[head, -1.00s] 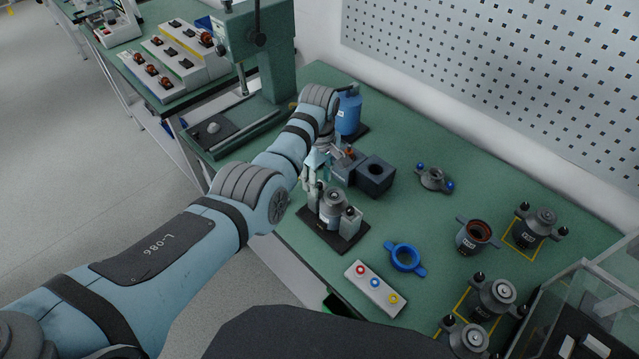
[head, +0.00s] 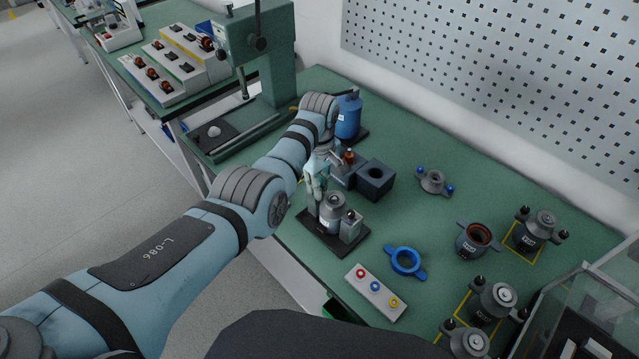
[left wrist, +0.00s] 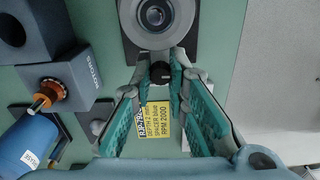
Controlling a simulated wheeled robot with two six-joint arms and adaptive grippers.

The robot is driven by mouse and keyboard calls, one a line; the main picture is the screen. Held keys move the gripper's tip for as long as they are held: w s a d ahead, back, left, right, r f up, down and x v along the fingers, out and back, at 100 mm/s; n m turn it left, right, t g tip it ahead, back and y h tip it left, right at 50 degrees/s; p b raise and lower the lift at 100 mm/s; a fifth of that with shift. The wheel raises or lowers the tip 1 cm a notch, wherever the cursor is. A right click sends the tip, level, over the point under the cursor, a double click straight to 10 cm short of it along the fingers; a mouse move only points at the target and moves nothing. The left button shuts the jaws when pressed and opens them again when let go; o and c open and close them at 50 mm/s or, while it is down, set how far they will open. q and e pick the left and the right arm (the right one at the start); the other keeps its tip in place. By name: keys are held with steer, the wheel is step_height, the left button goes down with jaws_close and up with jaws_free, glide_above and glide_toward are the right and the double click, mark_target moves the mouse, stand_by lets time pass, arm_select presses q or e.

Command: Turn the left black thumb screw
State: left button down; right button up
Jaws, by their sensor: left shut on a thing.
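A grey round stator housing (head: 333,207) stands on a black base plate (head: 322,238) near the table's front edge. It also shows at the top of the left wrist view (left wrist: 157,15). The left black thumb screw (left wrist: 160,72) sits just below the housing in the left wrist view, between the fingertips of my left gripper (left wrist: 160,76). That gripper is shut on the screw and hides it in the head view (head: 314,193). The other black thumb screw (head: 351,214) is on the housing's right side. My right gripper is not in view.
A dark block with a round hole (head: 376,178) and a blue bottle (head: 348,115) stand behind the fixture. A blue ring (head: 405,260) and a button box (head: 376,291) lie to its right. Several stators stand farther right. A yellow label (left wrist: 157,120) shows below the fingers.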

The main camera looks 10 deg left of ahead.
arm_select(q)
steer(key=m+p, duration=0.1)
steer(key=m, duration=0.3)
steer(key=shift+r+m, duration=0.1)
steer(key=shift+m, duration=0.2)
steer(key=m, duration=0.5)
steer(key=shift+p, duration=0.4)
steer(key=shift+m, duration=0.3)
steer(key=c, duration=1.5)
jaws_free()
steer(key=shift+c, duration=0.2)
